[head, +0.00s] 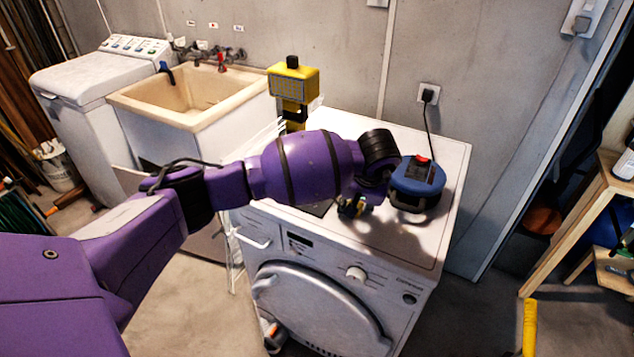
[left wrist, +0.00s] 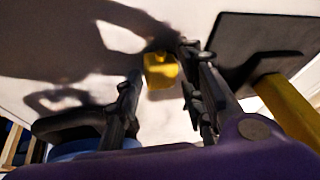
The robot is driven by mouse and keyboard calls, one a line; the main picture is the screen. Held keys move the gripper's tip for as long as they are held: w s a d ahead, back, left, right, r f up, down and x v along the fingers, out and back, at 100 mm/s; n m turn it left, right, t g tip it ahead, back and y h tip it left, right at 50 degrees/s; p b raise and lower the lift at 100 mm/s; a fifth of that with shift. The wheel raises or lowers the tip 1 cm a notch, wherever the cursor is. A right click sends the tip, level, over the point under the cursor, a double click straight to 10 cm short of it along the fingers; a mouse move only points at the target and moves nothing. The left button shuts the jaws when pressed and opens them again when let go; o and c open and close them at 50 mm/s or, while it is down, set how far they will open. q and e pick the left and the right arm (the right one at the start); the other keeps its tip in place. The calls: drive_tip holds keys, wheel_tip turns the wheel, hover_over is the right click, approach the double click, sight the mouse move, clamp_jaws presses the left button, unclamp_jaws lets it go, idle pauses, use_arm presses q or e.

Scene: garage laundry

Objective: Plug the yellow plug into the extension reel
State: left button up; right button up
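The blue extension reel (head: 417,187), with a red part on top, stands on the right of the white washing machine's top. A black cord runs from it up to the wall socket. My left gripper (head: 352,208) points down just left of the reel, close to the machine top. In the left wrist view, the yellow plug (left wrist: 160,70) sits between and slightly beyond the spread fingers, with no clear contact. The reel's blue edge (left wrist: 85,148) shows at lower left there. The reel's sockets cannot be made out. My right gripper is in neither view.
A yellow-and-black device (head: 293,82) stands at the back left of the washing machine (head: 447,160). A dark flat plate (left wrist: 262,45) lies beside the plug. A sink (head: 190,105) is left, a wooden shelf (head: 570,240) right. The machine's back right top is clear.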

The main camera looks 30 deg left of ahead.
use_arm(q)
drive_tip(key=shift+r, duration=0.1)
drive_tip(key=c, duration=0.6)
drive_tip(key=shift+r, duration=0.1)
drive_tip(key=shift+w+r, duration=0.1)
drive_tip(key=shift+r, duration=0.55)
drive_tip(key=s+d+r, duration=0.4)
drive_tip(key=s+r, duration=0.7)
drive_tip(key=s, duration=0.2)
drive_tip(key=shift+s+d+r, duration=0.15)
drive_tip(key=shift+s+r, duration=0.1)
drive_tip(key=shift+s, duration=0.05)
drive_tip(key=shift+f, duration=0.1)
